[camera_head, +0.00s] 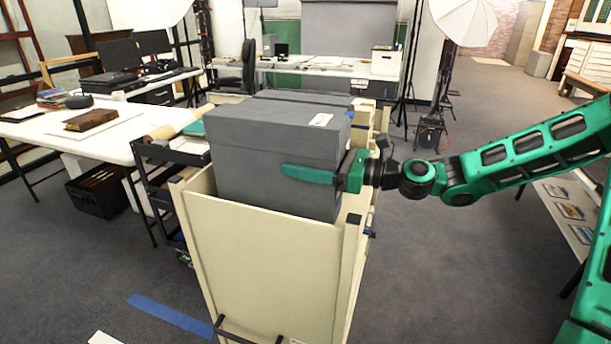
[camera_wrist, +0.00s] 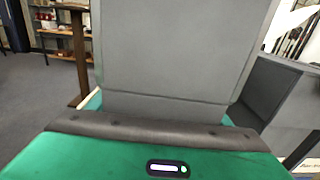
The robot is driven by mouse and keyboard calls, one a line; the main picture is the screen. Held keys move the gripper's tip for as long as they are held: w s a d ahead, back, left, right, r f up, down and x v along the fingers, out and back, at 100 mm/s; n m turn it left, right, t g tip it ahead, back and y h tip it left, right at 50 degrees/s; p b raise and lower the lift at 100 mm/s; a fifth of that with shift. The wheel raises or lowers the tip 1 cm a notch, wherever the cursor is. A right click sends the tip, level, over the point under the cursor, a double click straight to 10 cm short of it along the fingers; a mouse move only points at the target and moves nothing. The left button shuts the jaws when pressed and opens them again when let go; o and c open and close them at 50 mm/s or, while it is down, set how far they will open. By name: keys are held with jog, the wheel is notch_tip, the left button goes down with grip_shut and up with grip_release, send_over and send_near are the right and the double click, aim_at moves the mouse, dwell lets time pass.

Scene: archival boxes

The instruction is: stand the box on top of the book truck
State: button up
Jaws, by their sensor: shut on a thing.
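The grey box (camera_head: 262,150) with a pale label on its lid is at the near end of the cream book truck (camera_head: 262,262) in the head view. It looks upright. Its lower edge is hidden behind the truck's end panel, so I cannot see what it rests on. My gripper (camera_head: 318,174) comes from the right and is shut on the box. One green finger lies along its near face; the other finger is hidden. In the wrist view the grey box surface (camera_wrist: 180,50) fills the middle, close above the green gripper body.
Another grey box (camera_head: 300,98) stands right behind on the truck, and a grey box (camera_wrist: 275,90) shows at right in the wrist view. A black cart (camera_head: 168,160) and white table (camera_head: 105,132) are at left. Open carpet lies at right.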

jog(key=shift+f, duration=1.85)
jog(key=o, duration=1.9)
jog(key=shift+f, duration=0.1)
jog(key=shift+c, duration=0.2)
jog(key=v, duration=1.2)
